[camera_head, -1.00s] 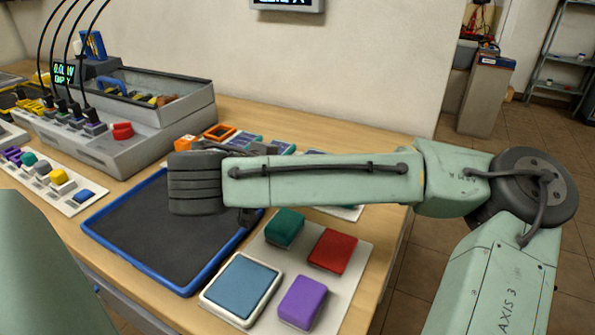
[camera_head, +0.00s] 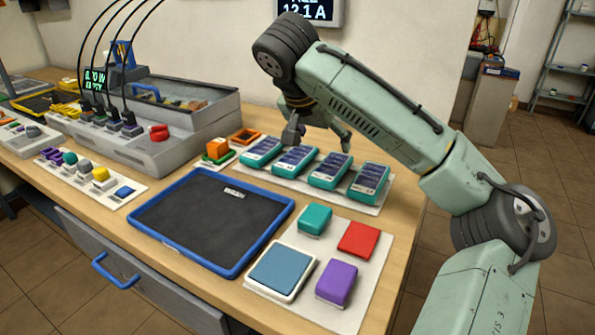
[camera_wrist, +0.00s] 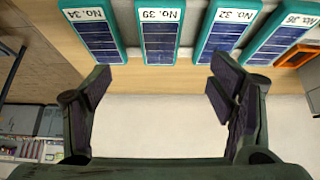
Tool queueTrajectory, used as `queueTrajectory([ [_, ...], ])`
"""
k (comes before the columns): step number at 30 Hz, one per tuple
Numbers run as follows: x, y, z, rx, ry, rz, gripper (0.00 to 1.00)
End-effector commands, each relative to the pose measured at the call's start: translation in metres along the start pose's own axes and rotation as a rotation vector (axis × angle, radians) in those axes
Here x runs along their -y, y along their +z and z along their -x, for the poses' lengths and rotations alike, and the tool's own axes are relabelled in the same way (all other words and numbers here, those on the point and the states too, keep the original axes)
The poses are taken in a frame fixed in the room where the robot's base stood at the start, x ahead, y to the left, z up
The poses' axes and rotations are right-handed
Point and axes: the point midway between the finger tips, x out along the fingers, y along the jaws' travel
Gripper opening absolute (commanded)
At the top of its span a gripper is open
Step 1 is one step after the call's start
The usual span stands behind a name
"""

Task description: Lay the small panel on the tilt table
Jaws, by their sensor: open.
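Several teal-framed panels with dark blue cells lie side by side on a pale mat at the back right of the bench, one of them the second from left (camera_head: 295,161). They look alike in size, so I cannot tell which is the small panel. In the wrist view, white number labels on them show upside down, and one panel (camera_wrist: 160,35) lies ahead between the fingers. My gripper (camera_wrist: 157,82) is open and empty. In the head view my gripper (camera_head: 294,131) hangs above and behind the panels. I cannot identify a tilt table for certain; a blue-rimmed dark tray (camera_head: 180,245) lies flat on the bench.
A pale board (camera_head: 372,268) at front right holds teal, red, purple and blue blocks. A grey tester (camera_head: 150,145) with black cables stands at back left, near a button strip (camera_head: 92,180). A wall closes the back.

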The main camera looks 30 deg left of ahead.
Motion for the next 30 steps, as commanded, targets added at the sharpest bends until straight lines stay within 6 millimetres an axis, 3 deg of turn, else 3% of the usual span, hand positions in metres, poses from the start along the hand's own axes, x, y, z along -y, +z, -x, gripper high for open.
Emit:
queueTrajectory([
  [10,-0.006,-0.004,-0.046,0.016,0.001,-0.005,0.77],
  [17,-0.005,-0.004,-0.063,0.014,0.0,-0.005,0.77],
  [24,-0.004,-0.004,-0.099,0.014,0.001,-0.006,0.77],
  [30,-0.004,-0.003,-0.111,0.013,-0.001,-0.005,0.77],
])
